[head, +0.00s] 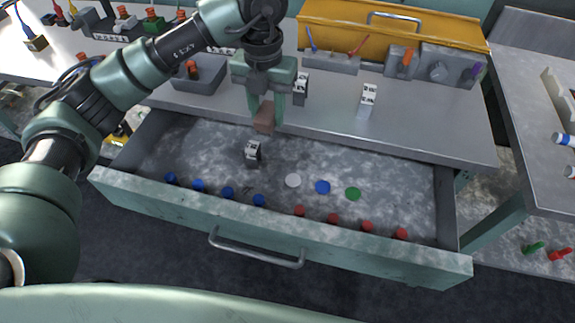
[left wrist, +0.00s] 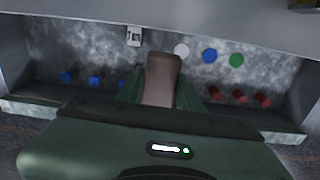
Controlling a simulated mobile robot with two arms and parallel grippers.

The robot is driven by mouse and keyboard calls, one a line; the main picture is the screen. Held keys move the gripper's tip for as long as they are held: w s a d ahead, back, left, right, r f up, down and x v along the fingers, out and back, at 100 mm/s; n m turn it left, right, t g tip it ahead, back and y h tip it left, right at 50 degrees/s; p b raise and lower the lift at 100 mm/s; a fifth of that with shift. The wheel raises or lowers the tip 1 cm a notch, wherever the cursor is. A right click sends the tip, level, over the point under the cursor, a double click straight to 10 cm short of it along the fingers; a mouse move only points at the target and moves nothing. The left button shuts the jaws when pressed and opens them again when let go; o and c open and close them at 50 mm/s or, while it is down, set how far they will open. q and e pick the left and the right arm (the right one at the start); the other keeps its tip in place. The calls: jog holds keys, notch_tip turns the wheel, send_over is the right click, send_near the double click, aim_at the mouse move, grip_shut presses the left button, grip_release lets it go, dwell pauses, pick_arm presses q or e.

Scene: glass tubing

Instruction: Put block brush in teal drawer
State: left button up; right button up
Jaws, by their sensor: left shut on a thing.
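The block brush, a brown block (head: 265,121), is gripped between the fingers of my left gripper (head: 265,108). It also shows in the left wrist view (left wrist: 161,78), between the green fingers. My left gripper is shut on it and holds it over the back part of the open teal drawer (head: 150,196). I cannot tell how far the block is above the drawer floor. Bristles cannot be made out. The drawer is pulled out below the grey worktop, and its floor and front wall are visible. My right gripper is not in view.
In the drawer are a small labelled block (head: 253,150), several blue pieces (head: 198,185), a white disc (head: 293,181), a green disc (head: 353,194) and several red pieces (head: 333,218). The worktop (head: 430,130) behind holds a labelled block (head: 367,99) and a yellow case (head: 380,35).

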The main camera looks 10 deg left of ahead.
aim_at(273, 177)
pick_arm(q)
notch_tip(273, 177, down, 20)
jog(key=shift+p, duration=0.7)
jog(key=shift+f, duration=0.15)
jog(key=o, duration=0.9)
jog(key=shift+o, duration=0.2)
notch_tip(273, 177, up, 12)
jog(key=shift+r+b, duration=0.2)
jog(key=shift+b, duration=0.15)
